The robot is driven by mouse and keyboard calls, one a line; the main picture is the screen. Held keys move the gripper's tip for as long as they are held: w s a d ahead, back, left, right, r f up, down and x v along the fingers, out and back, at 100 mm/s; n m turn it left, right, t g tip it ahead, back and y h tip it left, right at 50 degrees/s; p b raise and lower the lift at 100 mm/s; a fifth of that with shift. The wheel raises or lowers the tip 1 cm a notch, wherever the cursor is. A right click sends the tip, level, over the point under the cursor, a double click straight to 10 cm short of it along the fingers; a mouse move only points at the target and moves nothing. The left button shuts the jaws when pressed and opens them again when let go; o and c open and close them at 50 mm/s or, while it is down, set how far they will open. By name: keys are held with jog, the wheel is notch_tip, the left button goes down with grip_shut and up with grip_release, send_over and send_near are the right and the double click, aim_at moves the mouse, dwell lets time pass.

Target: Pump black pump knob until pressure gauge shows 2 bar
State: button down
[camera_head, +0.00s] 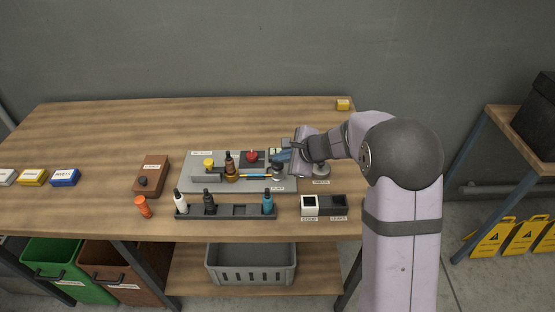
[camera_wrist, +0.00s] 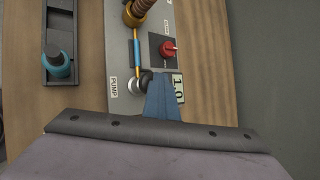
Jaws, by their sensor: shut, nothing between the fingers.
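The black pump knob (camera_head: 277,168) stands at the right end of the grey panel (camera_head: 235,187), above the "PUMP" label. In the wrist view the knob (camera_wrist: 146,77) sits beside a silver round part. The pressure display (camera_wrist: 178,86) shows what looks like "1.0", its edge partly covered by my gripper. My gripper (camera_wrist: 160,78) is shut and empty, its blue fingertips right beside the knob, between it and the display. In the head view my gripper (camera_head: 280,155) is just behind the knob; I cannot tell whether it touches it.
A red knob (camera_head: 252,156) and a brown bottle-shaped part (camera_head: 229,165) stand on the panel. A dark rack (camera_head: 239,211) with small bottles lies in front. A brown box (camera_head: 151,176) stands left. The back of the table is mostly clear.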

aim_at(280, 165)
jog(key=shift+f, duration=0.15)
dwell(0.4)
jog(key=shift+r+p, duration=1.25)
jog(key=shift+r, duration=0.4)
jog(key=shift+r+p, duration=2.1)
jog(key=shift+r, duration=0.45)
dwell(0.9)
notch_tip(280, 165, up, 4)
jog(key=p, duration=0.5)
jog(key=shift+f, duration=0.25)
